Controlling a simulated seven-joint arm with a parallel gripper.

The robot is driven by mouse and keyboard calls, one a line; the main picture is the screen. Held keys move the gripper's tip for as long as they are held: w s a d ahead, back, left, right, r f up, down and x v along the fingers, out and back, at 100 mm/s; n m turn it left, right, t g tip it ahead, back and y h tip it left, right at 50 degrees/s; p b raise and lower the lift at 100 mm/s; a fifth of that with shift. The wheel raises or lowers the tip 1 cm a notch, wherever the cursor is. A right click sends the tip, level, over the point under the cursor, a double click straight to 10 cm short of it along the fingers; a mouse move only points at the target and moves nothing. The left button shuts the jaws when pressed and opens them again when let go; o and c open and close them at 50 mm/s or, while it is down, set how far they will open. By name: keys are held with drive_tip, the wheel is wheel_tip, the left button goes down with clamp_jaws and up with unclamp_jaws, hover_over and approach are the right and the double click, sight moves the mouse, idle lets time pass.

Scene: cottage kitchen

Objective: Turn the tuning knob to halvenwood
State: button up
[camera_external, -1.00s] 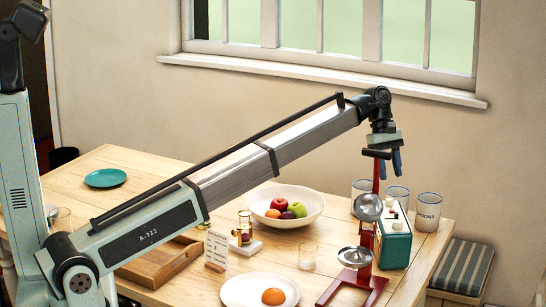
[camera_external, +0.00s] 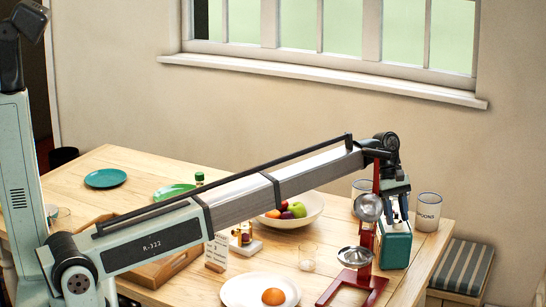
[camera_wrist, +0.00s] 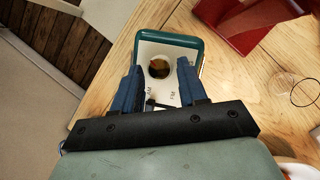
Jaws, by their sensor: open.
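The radio is a teal box (camera_external: 396,252) standing on the table's right part, partly hidden behind my gripper. Small dark marks and a small dark part lie nearer on the panel; I cannot read the marks, nor tell where the knob points. My gripper (camera_wrist: 159,72) is open, its blue fingers on either side of the knob in this view. I cannot tell whether they touch it. In the external view my gripper (camera_external: 398,210) is right above the radio.
A red stand with metal pans (camera_external: 369,237) is close at the radio's left. Canisters (camera_external: 428,211) stand behind and right. A fruit bowl (camera_external: 312,215), a glass (camera_external: 307,257), a small card (camera_external: 217,252) and a plate with an orange (camera_external: 240,291) are further left.

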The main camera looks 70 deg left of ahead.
drive_tip(key=shift+d+f, duration=0.1)
drive_tip(key=shift+f, duration=0.25)
drive_tip(key=c, duration=0.8)
drive_tip(key=shift+o, duration=0.2)
drive_tip(key=shift+w+m, duration=0.1)
drive_tip(key=shift+m, duration=0.2)
drive_tip(key=m+g, duration=0.1)
drive_tip(key=m, duration=0.1)
drive_tip(key=shift+w+m, duration=0.15)
drive_tip(key=shift+m, duration=0.25)
drive_tip(key=shift+m+g, duration=0.8)
drive_tip(key=shift+m, duration=1)
